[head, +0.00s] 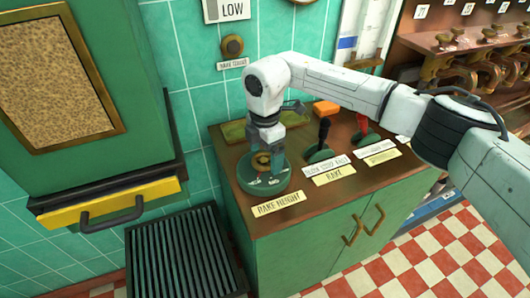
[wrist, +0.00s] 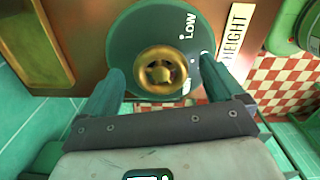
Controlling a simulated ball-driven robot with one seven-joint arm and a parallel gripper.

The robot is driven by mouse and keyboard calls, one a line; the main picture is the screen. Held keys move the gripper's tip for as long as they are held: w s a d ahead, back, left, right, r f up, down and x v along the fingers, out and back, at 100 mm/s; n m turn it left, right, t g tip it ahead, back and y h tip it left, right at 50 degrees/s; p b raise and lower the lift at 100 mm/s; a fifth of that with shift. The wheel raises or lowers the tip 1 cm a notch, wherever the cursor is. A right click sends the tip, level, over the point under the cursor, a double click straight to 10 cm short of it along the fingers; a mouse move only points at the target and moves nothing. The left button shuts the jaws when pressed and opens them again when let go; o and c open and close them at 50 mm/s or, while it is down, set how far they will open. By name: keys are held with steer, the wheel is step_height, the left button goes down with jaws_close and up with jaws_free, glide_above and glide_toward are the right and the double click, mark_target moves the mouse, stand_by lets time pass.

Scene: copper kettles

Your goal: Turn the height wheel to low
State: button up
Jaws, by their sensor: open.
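The height wheel is a round green dial with a brass hub (wrist: 160,72), set on the brown counter top; it also shows in the head view (head: 264,186). The word LOW (wrist: 189,26) is printed on the dial, above and right of the hub in the wrist view. A RAKE HEIGHT label (head: 278,204) lies in front of the wheel. My gripper (head: 265,178) points down over the wheel. In the wrist view its fingers (wrist: 163,78) are open, one on each side of the brass hub, with visible gaps. I cannot tell whether the fingertips touch the dial.
A dark slatted grate (head: 185,255) lies left of the cabinet.

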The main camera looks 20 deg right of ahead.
steer(key=shift+f, duration=0.25)
steer(key=shift+c, duration=0.3)
steer(key=c, duration=1)
